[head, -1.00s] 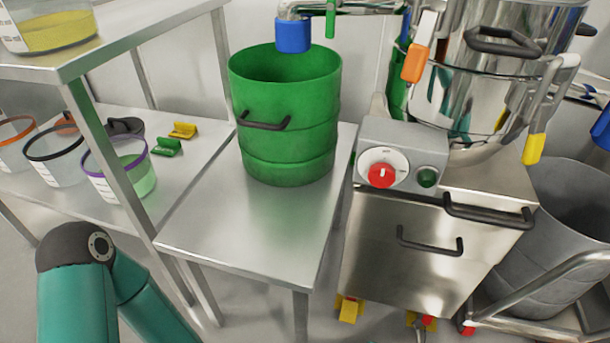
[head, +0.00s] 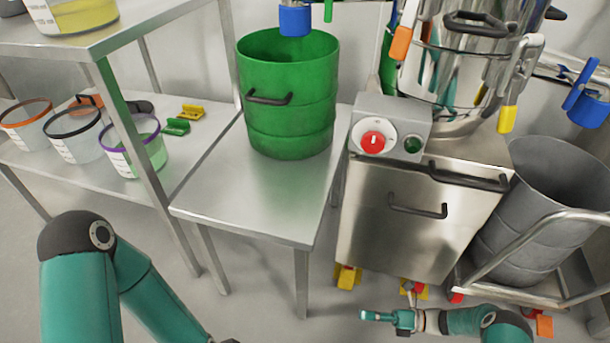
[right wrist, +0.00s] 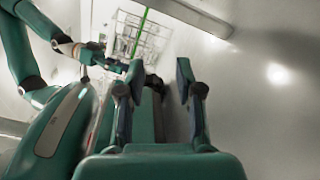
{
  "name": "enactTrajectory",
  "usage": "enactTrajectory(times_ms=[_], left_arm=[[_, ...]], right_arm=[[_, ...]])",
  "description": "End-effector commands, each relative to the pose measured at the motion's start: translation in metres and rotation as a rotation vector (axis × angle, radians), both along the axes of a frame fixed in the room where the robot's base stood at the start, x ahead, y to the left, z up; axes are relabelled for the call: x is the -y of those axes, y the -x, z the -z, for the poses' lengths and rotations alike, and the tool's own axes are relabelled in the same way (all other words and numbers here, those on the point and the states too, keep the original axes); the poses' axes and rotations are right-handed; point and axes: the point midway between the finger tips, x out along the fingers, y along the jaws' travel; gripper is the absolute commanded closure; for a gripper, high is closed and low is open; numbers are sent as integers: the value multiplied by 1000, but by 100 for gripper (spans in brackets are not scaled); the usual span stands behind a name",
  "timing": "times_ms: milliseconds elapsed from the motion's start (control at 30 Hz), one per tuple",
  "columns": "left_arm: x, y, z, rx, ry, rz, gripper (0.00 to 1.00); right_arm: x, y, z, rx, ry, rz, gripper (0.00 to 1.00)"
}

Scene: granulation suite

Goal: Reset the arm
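My right gripper (head: 378,316) shows at the bottom of the head view, its arm coming in from the lower right. It is in front of the steel machine's base and points left. In the right wrist view its two fingers (right wrist: 157,82) stand apart with nothing held between them. My left arm (head: 80,270) is bent at the lower left of the head view, its gripper outside that frame. In the right wrist view another teal arm of mine reaches in from the upper left, with a small dark gripper (right wrist: 113,66) whose fingers are unclear.
A green drum (head: 290,95) stands on a steel table (head: 255,195). Right of it is a steel machine (head: 410,220) with a red knob. A grey drum (head: 540,220) sits on a trolley at right. A shelf (head: 130,30) at left holds tubs. Floor shows below the table.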

Motion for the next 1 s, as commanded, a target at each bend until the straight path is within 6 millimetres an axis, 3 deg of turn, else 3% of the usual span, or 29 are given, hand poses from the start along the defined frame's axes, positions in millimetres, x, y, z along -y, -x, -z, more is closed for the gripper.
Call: enactTrajectory(times_ms=[100,267,367,500,700,800,1000], left_arm=[[0,0,-11,0,0,0,60],[0,0,-22,0,0,0,60],[0,0,-30,0,0,0,60],[0,0,-43,0,0,0,60],[0,0,-55,0,0,0,60],[0,0,-57,0,0,0,60],[0,0,-56,0,0,0,60]], right_arm=[[-20,-2,-40,19,14,-94,65],[-53,13,-76,51,102,-248,65],[-73,34,-94,122,202,-373,65],[-93,85,-113,353,393,-620,65],[-81,157,-122,914,605,-1038,65],[-70,177,-121,1216,643,-1214,65],[-59,194,-117,1693,639,-1431,65]])
